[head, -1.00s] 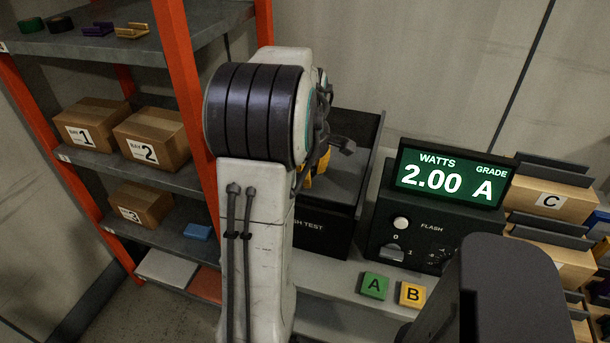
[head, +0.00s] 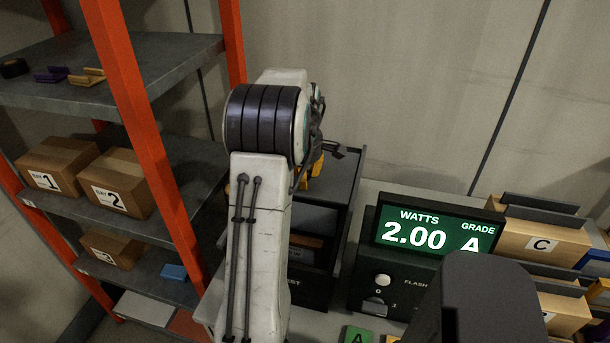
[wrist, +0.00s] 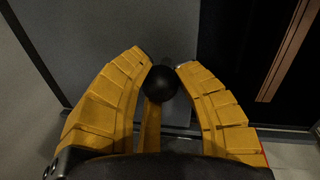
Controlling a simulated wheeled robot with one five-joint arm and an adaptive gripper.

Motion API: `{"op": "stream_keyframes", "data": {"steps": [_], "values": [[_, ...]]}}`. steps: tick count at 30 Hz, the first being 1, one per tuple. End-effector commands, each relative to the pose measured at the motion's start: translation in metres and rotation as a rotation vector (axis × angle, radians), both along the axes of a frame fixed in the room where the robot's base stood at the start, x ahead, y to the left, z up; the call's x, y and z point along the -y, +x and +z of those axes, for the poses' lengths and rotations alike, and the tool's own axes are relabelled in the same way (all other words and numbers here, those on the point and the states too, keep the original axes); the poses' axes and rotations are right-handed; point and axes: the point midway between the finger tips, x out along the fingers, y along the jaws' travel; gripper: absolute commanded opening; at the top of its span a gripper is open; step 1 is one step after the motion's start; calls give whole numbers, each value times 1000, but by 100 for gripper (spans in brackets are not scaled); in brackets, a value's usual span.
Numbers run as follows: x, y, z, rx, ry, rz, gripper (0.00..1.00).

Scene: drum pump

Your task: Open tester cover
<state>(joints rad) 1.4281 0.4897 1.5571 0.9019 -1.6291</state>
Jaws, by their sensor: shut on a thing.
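The tester (head: 297,290) is a dark box on the bench, partly hidden behind my arm in the head view. Its dark grey cover (head: 338,185) is raised at an angle, and the inside shows below it with a brown strip (head: 308,239). My gripper (head: 316,172) is at the cover, mostly hidden by my arm. In the wrist view my yellow fingers (wrist: 162,70) are closed around a black ball knob (wrist: 162,84), with the grey cover panel (wrist: 125,28) behind it.
A lit display (head: 437,234) reads 2.00 watts, grade A, right of the tester. A green block A (head: 357,335) lies on the bench front. Bins, one marked C (head: 541,244), stand at the right. A shelf with boxes (head: 122,185) and orange posts is at the left.

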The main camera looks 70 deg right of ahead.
Motion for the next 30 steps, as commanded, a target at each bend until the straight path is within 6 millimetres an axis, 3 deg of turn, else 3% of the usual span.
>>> {"op": "stream_keyframes", "data": {"steps": [6, 7, 15, 24, 30], "values": [[0, 2, 1, 1, -3, 4, 0], [0, 2, 1, 1, -3, 4, 32], [0, 1, 1, 0, -1, 2, 56], [0, 0, 2, 0, -1, 1, 56], [-3, 0, 21, 0, -3, 1, 56]]}}
